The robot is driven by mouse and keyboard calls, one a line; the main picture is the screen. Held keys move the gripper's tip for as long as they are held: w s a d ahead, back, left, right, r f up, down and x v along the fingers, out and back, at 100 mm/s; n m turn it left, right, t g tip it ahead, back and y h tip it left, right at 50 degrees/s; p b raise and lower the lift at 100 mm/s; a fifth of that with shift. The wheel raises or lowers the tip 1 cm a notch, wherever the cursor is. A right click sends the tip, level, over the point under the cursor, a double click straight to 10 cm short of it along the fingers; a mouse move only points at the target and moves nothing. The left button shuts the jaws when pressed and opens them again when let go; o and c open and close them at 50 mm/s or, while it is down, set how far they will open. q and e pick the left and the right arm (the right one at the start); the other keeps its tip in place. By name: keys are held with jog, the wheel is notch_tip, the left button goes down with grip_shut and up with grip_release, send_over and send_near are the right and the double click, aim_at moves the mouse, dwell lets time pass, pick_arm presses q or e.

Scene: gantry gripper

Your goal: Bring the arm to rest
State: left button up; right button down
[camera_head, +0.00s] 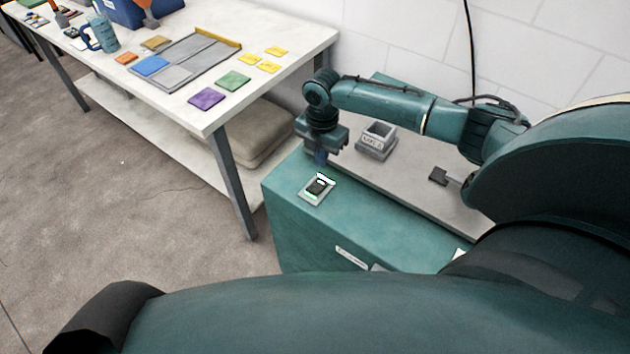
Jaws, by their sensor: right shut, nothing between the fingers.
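My right arm (385,100) reaches in from the right above a teal cabinet (290,215). Its right gripper (321,158) points down and is shut and empty. The fingertips are dark and small in the picture. They hang close above and behind a small grey plate with a dark, green-lit centre (317,188). I cannot tell whether they touch anything. My left gripper is not in view.
A grey holder (376,142) stands on the cabinet's grey top, right of the gripper. A dark block (438,175) is farther right. A white table (300,40) with coloured pads, a blue mug (104,35) and trays stands left. A white wall is behind.

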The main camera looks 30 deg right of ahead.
dwell(0.5)
jog(key=s+a+f+m+t+y, duration=0.2)
jog(key=s+a+f+m, duration=0.25)
jog(key=a, duration=0.45)
jog(key=s+a+f+m+t+y, duration=0.3)
jog(key=s+a+f, duration=0.15)
jog(key=a, duration=0.55)
jog(key=s+d+r+m+t+h, duration=0.1)
jog(key=s+r+m+t, duration=0.1)
jog(key=s+m, duration=0.3)
jog(key=s+d+r+m+t, duration=0.2)
jog(key=s+m+t, duration=0.1)
jog(key=s+m, duration=0.2)
jog(key=shift+s+r+m+t+h, duration=0.25)
jog(key=shift+m+t+h, duration=0.15)
jog(key=shift+m, duration=0.55)
